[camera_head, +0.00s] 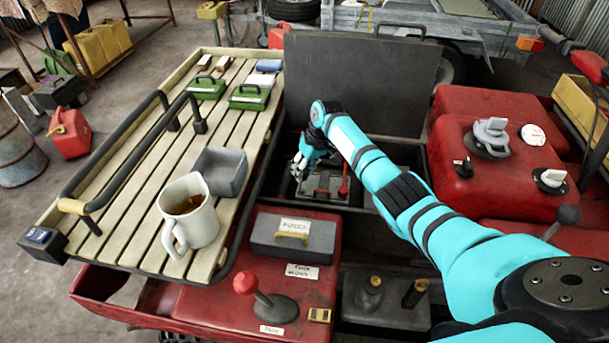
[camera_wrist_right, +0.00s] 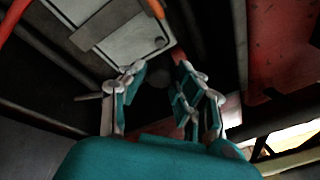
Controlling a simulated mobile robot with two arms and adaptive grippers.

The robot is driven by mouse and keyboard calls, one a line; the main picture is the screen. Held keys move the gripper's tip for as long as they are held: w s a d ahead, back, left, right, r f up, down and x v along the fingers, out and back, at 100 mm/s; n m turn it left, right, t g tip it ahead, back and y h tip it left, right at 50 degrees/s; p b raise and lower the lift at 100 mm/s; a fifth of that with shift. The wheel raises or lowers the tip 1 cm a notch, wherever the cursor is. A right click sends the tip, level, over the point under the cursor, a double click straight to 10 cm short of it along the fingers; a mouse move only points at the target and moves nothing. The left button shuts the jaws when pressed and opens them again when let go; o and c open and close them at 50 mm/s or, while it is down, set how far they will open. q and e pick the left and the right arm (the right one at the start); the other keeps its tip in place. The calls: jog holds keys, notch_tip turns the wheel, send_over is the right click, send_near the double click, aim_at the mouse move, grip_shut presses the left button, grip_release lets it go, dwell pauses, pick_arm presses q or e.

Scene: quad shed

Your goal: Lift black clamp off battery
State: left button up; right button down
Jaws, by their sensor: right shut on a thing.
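The grey battery (camera_head: 322,192) sits down in the dark open bay, and its light grey top also shows in the wrist view (camera_wrist_right: 128,32). A red clamp (camera_head: 344,181) with a red handle stands at the battery's right side. My right gripper (camera_head: 298,168) reaches down into the bay at the battery's left side. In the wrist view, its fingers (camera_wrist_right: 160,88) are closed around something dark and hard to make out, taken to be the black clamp. The clamp is mostly hidden by the fingers and shadow, and I cannot tell whether it touches the battery. My left gripper is out of view.
A raised dark lid (camera_head: 355,85) stands behind the bay. A slatted rack (camera_head: 125,225) on the left holds a mug (camera_head: 188,215), a grey tray (camera_head: 218,172) and green boxes. A red tank (camera_head: 495,150) is on the right. A red-knobbed lever (camera_head: 245,283) stands in front.

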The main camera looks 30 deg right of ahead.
jog(key=w+r, duration=0.1)
jog(key=r, duration=0.1)
jog(key=w+d+r, duration=0.1)
jog(key=r, duration=0.1)
jog(key=w+d+r+b, duration=0.1)
jog(key=r, duration=0.1)
jog(key=shift+w+r, duration=0.1)
jog(key=shift+r, duration=0.05)
jog(key=shift+w+d+r+b, duration=0.4)
jog(key=shift+r+b, duration=0.15)
jog(key=shift+r, duration=0.1)
jog(key=shift+s+d, duration=0.1)
jog(key=c, duration=1.2)
grip_release()
jog(key=shift+f, duration=0.1)
jog(key=shift+o, duration=1)
jog(key=shift+d+f, duration=0.1)
jog(key=shift+f, duration=0.05)
jog(key=shift+w+f, duration=0.15)
jog(key=shift+w, duration=0.15)
jog(key=shift+s, duration=0.1)
